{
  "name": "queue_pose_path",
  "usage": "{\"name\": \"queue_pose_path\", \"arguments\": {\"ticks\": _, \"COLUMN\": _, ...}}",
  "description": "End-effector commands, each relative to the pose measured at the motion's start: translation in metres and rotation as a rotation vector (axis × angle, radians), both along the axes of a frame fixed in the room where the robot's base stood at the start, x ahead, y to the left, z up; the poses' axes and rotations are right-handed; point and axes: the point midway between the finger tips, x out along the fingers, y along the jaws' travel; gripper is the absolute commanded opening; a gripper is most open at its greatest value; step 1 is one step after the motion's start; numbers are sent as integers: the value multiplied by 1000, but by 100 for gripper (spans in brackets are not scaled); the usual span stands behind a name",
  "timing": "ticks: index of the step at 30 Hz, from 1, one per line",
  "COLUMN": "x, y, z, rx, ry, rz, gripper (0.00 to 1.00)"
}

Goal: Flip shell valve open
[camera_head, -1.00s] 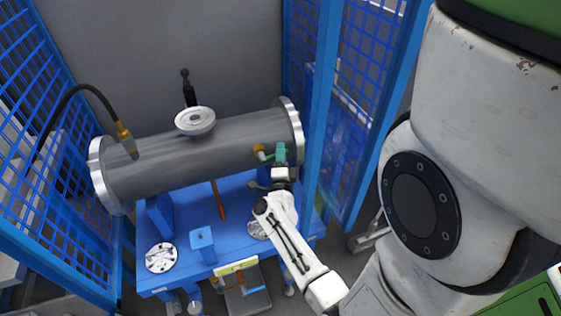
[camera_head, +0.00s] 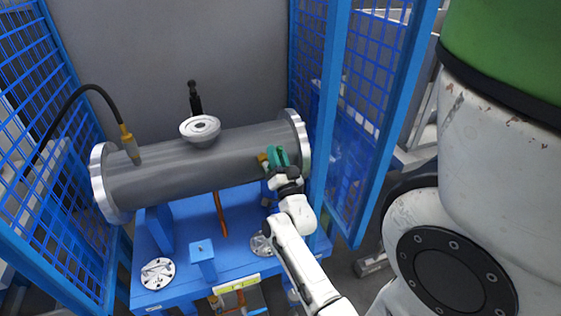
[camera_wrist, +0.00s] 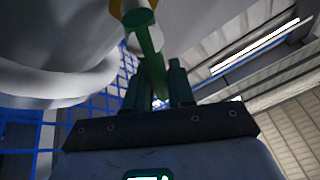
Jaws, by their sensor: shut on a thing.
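The grey flanged shell (camera_head: 165,175) lies horizontally on a blue stand, with bright flanges at both ends. The brass valve (camera_head: 262,157) sits on its side near the right flange. In the wrist view the valve's green handle (camera_wrist: 150,45) runs down from a brass part at the top edge to between the green fingers of my gripper (camera_wrist: 157,92). My gripper (camera_head: 277,157) is at the valve in the head view and is shut on the handle. The fingers largely hide the handle in the head view.
Blue mesh panels (camera_head: 50,145) stand left and right, the right one (camera_head: 355,130) close to my arm. A black hose (camera_head: 75,100) joins the shell's left end. A round flange (camera_head: 200,129) tops the shell. Loose flange discs (camera_head: 158,273) lie on the blue stand (camera_head: 185,240).

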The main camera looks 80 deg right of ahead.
Motion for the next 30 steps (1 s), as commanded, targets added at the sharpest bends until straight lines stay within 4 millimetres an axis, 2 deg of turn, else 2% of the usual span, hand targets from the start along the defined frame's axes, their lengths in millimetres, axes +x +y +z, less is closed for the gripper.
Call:
{"name": "queue_pose_path", "arguments": {"ticks": 12, "x": 10, "y": 6, "z": 1, "rx": -88, "ry": 177, "rz": 2, "gripper": 0}}
{"name": "queue_pose_path", "arguments": {"ticks": 29, "x": 11, "y": 6, "z": 2, "rx": -99, "ry": 203, "rz": 3, "gripper": 0}}
{"name": "queue_pose_path", "arguments": {"ticks": 30, "x": 11, "y": 6, "z": 2, "rx": -99, "ry": 203, "rz": 3, "gripper": 25}}
